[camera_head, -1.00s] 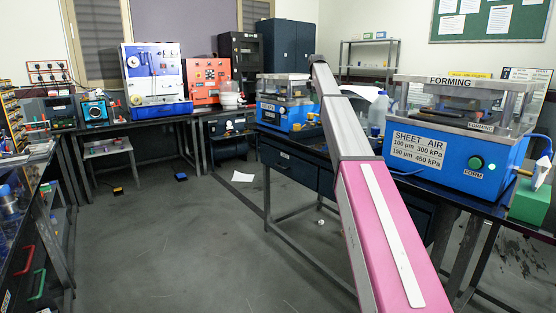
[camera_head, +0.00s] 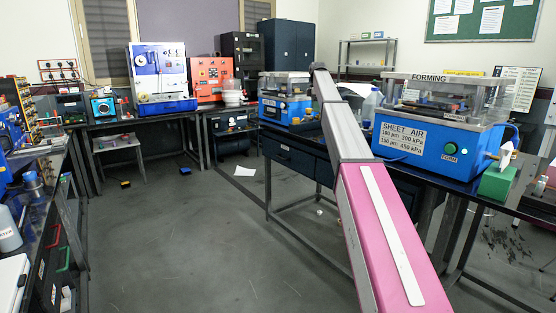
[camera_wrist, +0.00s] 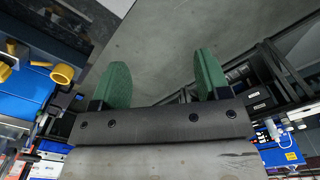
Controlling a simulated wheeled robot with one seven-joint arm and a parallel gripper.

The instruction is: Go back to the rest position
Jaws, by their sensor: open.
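My gripper (camera_wrist: 163,82) shows in the wrist view with its two green fingers spread well apart. Nothing is between the fingers; bare grey floor (camera_wrist: 160,45) lies beyond them. In the head view my pink and grey arm reaches forward over the bench on the right, and the gripper at its end is hidden. The arm passes to the left of the blue forming machine (camera_head: 450,138) and in front of a smaller blue machine (camera_head: 284,104).
The right bench (camera_head: 292,138) carries the machines and a green tissue box (camera_head: 498,182). A left bench (camera_head: 50,170) holds equipment. Open floor (camera_head: 190,240) lies between them. A white sheet (camera_head: 245,170) and a small yellow block (camera_head: 125,184) lie on the floor.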

